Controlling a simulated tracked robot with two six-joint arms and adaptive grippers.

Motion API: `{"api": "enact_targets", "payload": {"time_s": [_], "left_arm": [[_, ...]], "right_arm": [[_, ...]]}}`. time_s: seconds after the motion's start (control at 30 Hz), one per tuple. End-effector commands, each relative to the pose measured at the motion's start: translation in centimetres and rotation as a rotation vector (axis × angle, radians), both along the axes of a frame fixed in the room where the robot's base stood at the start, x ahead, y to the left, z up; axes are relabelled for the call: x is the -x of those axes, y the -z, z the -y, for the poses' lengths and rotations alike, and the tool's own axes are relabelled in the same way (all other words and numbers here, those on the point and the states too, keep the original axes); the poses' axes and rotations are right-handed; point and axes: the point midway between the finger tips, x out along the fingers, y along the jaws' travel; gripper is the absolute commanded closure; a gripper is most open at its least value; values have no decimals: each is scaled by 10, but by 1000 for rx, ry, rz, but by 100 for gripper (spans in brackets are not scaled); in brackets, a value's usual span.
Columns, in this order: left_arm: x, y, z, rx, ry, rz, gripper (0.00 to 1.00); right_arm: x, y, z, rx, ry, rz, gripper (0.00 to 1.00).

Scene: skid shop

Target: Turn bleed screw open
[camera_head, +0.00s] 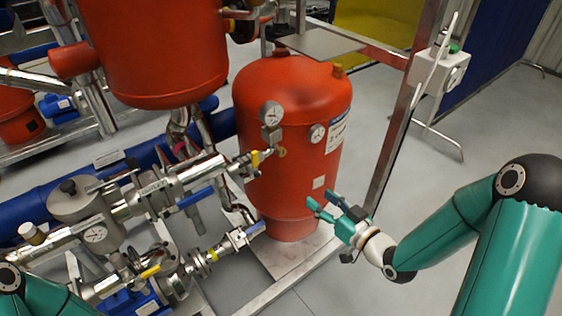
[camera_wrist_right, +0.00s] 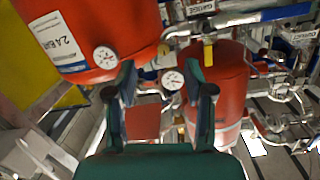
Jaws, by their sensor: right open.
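My right gripper (camera_head: 323,201) is open and empty, in front of the lower right side of the red vessel (camera_head: 291,90). In the right wrist view its two fingers (camera_wrist_right: 161,84) are spread, with a gauge between them. I cannot single out the bleed screw for certain. A small brass fitting (camera_head: 281,152) sits at the end of a thin pipe with a yellow lever (camera_head: 255,159), below the upper gauge (camera_head: 271,112) on the vessel's front. The right gripper is below and to the right of this fitting, apart from it. My left gripper is out of view.
A second gauge (camera_head: 317,132) is on the vessel. Pipes with blue-handled valves (camera_head: 196,197) fill the left. A steel frame post (camera_head: 392,140) stands behind the right gripper, with a switch box (camera_head: 447,72) beyond. Grey floor (camera_head: 350,285) is free at the lower right.

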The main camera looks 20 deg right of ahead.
Motion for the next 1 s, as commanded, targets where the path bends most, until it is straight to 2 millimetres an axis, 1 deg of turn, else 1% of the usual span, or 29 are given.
{"api": "enact_targets", "payload": {"time_s": [0.03,0.1,0.2,0.37,0.8,1.0], "left_arm": [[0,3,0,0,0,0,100],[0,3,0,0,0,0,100],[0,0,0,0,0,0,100],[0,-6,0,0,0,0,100],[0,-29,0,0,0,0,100],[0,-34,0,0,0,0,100]], "right_arm": [[0,-13,5,5,-2,59,47],[0,-26,6,6,-9,110,47],[-6,-32,4,7,-14,131,47],[-28,-33,-4,6,-15,130,47],[-117,-32,-34,6,-14,126,47],[-145,-31,-43,6,-13,127,47]]}}
